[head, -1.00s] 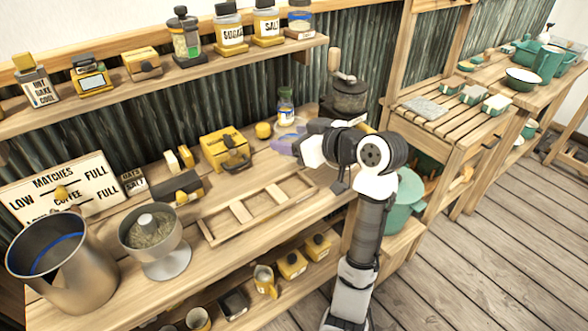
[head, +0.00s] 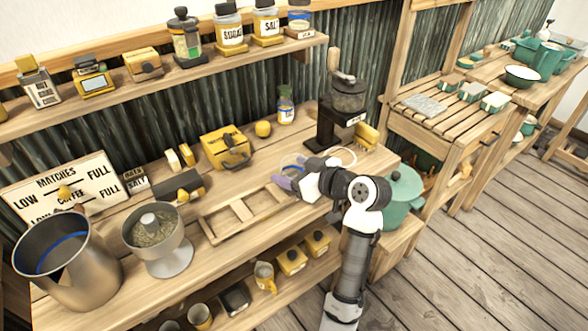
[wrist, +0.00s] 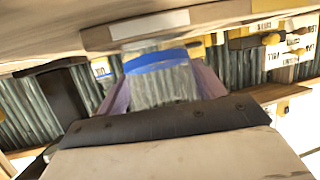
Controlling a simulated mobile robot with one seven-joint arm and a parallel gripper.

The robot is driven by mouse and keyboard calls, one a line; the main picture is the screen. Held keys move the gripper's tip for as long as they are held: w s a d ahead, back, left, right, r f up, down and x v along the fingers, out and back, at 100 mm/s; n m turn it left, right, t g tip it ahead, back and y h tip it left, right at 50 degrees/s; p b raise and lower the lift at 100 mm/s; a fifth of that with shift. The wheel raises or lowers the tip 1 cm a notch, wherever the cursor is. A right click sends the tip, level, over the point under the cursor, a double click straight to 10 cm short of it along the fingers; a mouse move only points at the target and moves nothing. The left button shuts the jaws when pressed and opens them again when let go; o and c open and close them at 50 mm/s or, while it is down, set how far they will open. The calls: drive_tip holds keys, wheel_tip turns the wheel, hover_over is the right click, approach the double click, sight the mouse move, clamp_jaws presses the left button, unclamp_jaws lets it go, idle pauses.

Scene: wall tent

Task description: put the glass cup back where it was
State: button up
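The glass cup, clear with a blue band, is between the purple fingers of my gripper (head: 284,179) in the head view, where little but its blue rim (head: 292,168) shows. In the wrist view the glass cup (wrist: 160,80) sits between both fingers, which touch or nearly touch its sides. My gripper (wrist: 160,88) appears shut on it. In the head view the cup is at the right end of the wooden divided tray (head: 212,232), in front of the coffee grinder (head: 345,97). I cannot tell whether its base touches the bench.
A yellow box (head: 225,146), a yellow round item (head: 263,129) and a small jar (head: 286,105) stand behind. A yellow brush-like item (head: 367,136) is by the grinder. A metal pot (head: 85,280) and a pedestal bowl (head: 160,250) stand left. A green pot (head: 400,195) is right of my arm.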

drive_tip(key=shift+o, duration=1.2)
drive_tip(key=shift+d+r, duration=0.1)
drive_tip(key=b+v, duration=0.2)
drive_tip(key=v, duration=1)
drive_tip(key=shift+b, duration=0.3)
